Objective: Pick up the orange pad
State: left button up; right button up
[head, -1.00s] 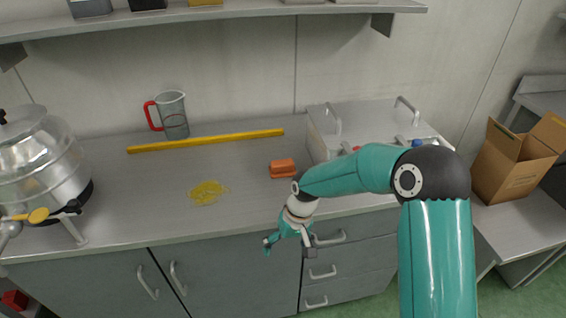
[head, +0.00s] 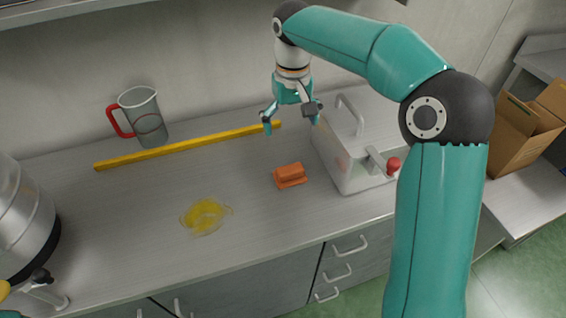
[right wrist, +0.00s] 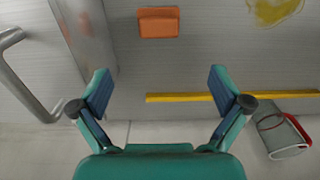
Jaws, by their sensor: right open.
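The orange pad (head: 290,175) lies on the steel counter, left of the metal box and right of a yellow smear. It also shows in the right wrist view (right wrist: 158,22), at the top middle, beyond the fingertips. My right gripper (head: 292,124) is open and empty, pointing down above the counter's back part, behind the pad and apart from it. Its two spread fingers show in the right wrist view (right wrist: 161,78) with nothing between them.
A metal box with handles (head: 350,165) stands close right of the pad. A yellow bar (head: 185,147) lies along the back, near a jug with a red handle (head: 145,118). A yellow smear (head: 206,215) and a steel vessel (head: 22,225) are left. A cardboard box (head: 515,140) stands far right.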

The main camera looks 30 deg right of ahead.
send_near(290, 169)
notch_tip(290, 169, down, 6)
jog(key=shift+s+r, duration=0.1)
jog(key=shift+r, duration=0.15)
jog(key=shift+f, duration=0.6)
notch_tip(290, 169, down, 4)
jog(key=shift+p, duration=0.65)
jog(key=c, duration=1.2)
